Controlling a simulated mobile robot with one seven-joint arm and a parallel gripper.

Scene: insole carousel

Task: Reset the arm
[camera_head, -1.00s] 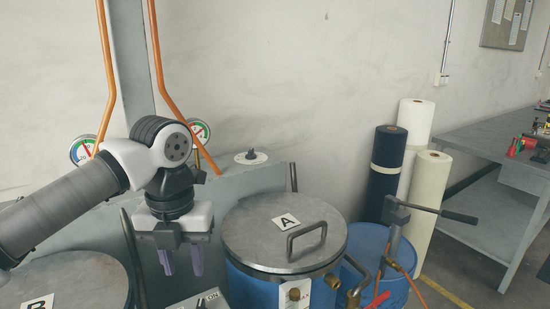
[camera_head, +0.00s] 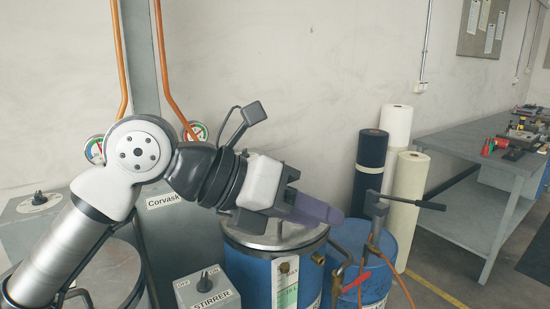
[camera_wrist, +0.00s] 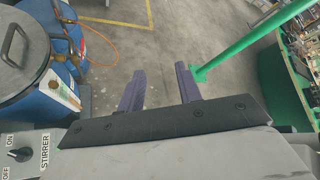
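My gripper (camera_head: 325,212) points to the right in the head view, in front of and above the blue drum (camera_head: 250,271) with the metal lid. In the wrist view its two purple fingers (camera_wrist: 160,86) stand apart with bare floor between them, so it is open and empty. My arm reaches in from the lower left and bends at the elbow. The drum's lid and handle also show at the left of the wrist view (camera_wrist: 25,60).
A stirrer switch box (camera_head: 208,290) stands below my arm. A second blue drum (camera_head: 372,270) with a lever tool (camera_head: 400,202) is right of the lidded drum. Fabric rolls (camera_head: 383,165) and a grey workbench (camera_head: 480,150) stand behind. A green pole (camera_wrist: 250,38) crosses the wrist view.

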